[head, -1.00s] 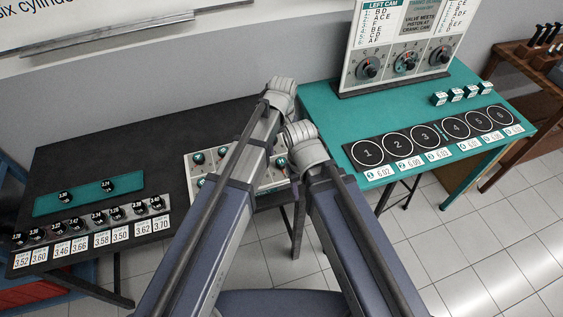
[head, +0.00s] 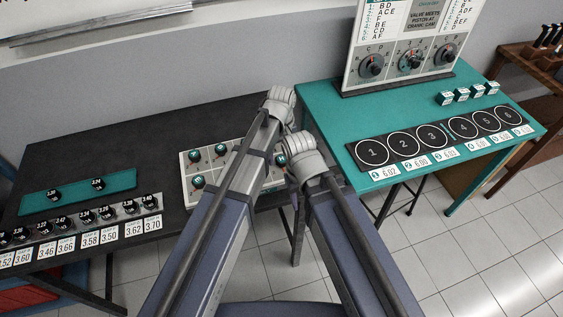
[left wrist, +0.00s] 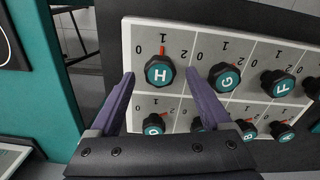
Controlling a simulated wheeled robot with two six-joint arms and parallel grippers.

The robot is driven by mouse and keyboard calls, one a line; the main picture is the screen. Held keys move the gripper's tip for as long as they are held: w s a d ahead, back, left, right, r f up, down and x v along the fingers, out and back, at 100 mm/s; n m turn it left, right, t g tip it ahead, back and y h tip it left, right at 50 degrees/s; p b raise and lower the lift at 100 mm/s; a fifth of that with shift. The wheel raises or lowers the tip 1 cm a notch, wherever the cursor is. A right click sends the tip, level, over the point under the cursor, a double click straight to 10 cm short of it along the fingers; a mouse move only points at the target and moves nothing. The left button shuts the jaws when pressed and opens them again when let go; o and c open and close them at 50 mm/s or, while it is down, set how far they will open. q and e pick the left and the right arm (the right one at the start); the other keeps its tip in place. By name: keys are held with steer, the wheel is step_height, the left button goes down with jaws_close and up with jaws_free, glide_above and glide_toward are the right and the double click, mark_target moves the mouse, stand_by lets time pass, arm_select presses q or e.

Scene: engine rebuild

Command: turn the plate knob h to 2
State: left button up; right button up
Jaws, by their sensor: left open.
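The plate (left wrist: 200,47) is pale, with several dark knobs that have teal lettered caps. Knob H (left wrist: 159,70) is at the plate's upper left in the left wrist view. Its red mark points up toward the 1, with 0 to the left and 2 to the right. My left gripper (left wrist: 159,77) is open, its two fingers on either side of knob H with gaps showing. I cannot tell how far above the plate the fingertips are. In the head view my arms hide part of the plate (head: 185,176), and neither gripper's fingers show clearly.
Knob G (left wrist: 224,76) is right of knob H, and knob D (left wrist: 154,124) is below it. The plate lies on a black table (head: 100,150). A teal table (head: 335,125) with numbered circles and a dial board (head: 350,75) stands to the right.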

arm_select(q)
steer(key=shift+f, duration=0.55)
steer(key=shift+c, duration=0.2)
jaws_close()
